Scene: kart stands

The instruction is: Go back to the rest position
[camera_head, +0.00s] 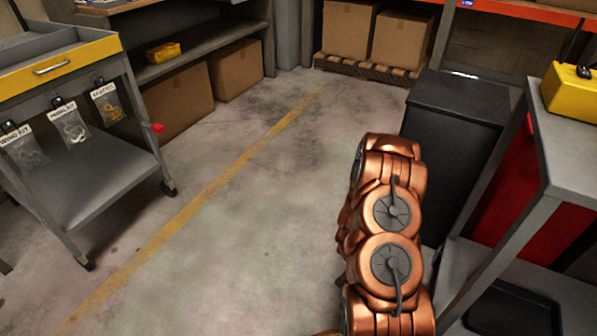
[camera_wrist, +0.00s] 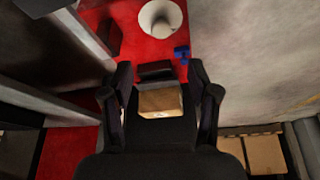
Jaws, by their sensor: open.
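My gripper (camera_wrist: 158,67) shows in the wrist view with its two dark fingers apart. A tan, box-like thing (camera_wrist: 160,102) shows between the fingers; I cannot tell how far beyond them it is. My copper arm is folded at the lower middle right of the head view, and the gripper is hidden from that view.
A grey cart with a yellow drawer (camera_head: 62,62) and hanging kit bags (camera_head: 70,127) stands left. A black bin (camera_head: 455,120) and a grey stand (camera_head: 570,150) with a yellow case (camera_head: 575,92) are right, close to my arm. The floor (camera_head: 235,200) between is clear.

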